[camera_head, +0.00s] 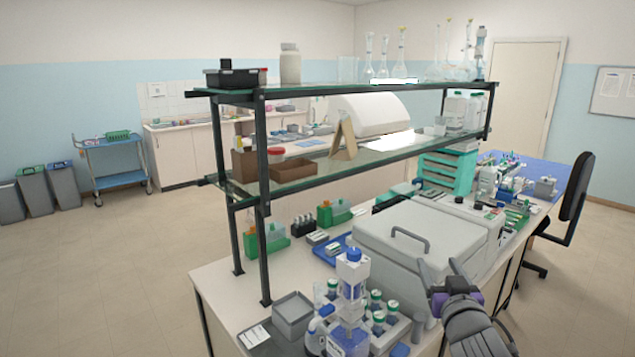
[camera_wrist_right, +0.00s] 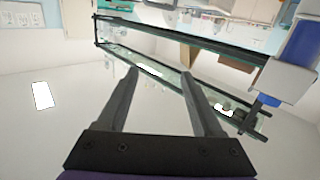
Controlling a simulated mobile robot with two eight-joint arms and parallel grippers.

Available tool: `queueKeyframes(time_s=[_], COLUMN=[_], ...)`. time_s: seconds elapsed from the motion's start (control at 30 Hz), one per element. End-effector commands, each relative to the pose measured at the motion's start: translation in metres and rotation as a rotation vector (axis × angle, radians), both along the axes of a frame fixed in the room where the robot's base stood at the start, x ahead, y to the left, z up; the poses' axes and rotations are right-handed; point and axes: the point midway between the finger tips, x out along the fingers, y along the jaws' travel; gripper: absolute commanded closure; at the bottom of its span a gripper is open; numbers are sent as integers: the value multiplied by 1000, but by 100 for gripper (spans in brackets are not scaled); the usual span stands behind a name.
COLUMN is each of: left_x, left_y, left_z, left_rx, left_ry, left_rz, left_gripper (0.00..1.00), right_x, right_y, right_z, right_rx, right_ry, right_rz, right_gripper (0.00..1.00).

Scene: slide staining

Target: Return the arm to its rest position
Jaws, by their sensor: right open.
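My right gripper (camera_head: 441,274) is in the lower right of the head view, raised in front of the grey-lidded machine (camera_head: 410,235) on the bench. Its two fingers stand apart and nothing is between them. In the right wrist view the open fingers (camera_wrist_right: 168,80) point toward the shelf and ceiling, with empty space between them. My left gripper does not show in either view.
The bench (camera_head: 225,290) carries a two-level glass shelf (camera_head: 350,95) on dark posts. A blue-capped bottle (camera_head: 352,270), several capped tubes and a grey tray (camera_head: 293,312) stand near the right arm. A black chair (camera_head: 572,195) is at the right. Open floor (camera_head: 100,265) lies at left.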

Motion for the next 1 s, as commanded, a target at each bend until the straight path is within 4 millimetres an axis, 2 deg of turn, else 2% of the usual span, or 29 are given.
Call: queueKeyframes(time_s=[0.03,0.1,0.17,0.2,0.3,0.4,0.5,0.6,0.7,1.0], left_x=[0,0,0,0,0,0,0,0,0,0], left_y=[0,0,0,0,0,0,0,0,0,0], left_z=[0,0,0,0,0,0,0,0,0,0], left_rx=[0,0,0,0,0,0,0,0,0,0], left_ry=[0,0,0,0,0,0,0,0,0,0], left_rz=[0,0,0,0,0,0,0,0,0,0], left_gripper=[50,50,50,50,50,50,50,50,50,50], right_x=[-27,-60,-89,-109,-159,-206,-242,-265,-275,-276], right_y=[0,0,4,8,22,38,52,61,66,66], right_z=[-32,-75,-110,-134,-187,-230,-259,-277,-284,-284], right_rx=[14,30,42,49,65,78,85,90,92,92], right_ry=[101,243,363,442,632,793,912,986,1020,1026], right_rz=[-46,-89,-106,-109,-90,-48,-1,35,53,55], right_gripper=[32,32,32,32,32,32,32,32,32,32])
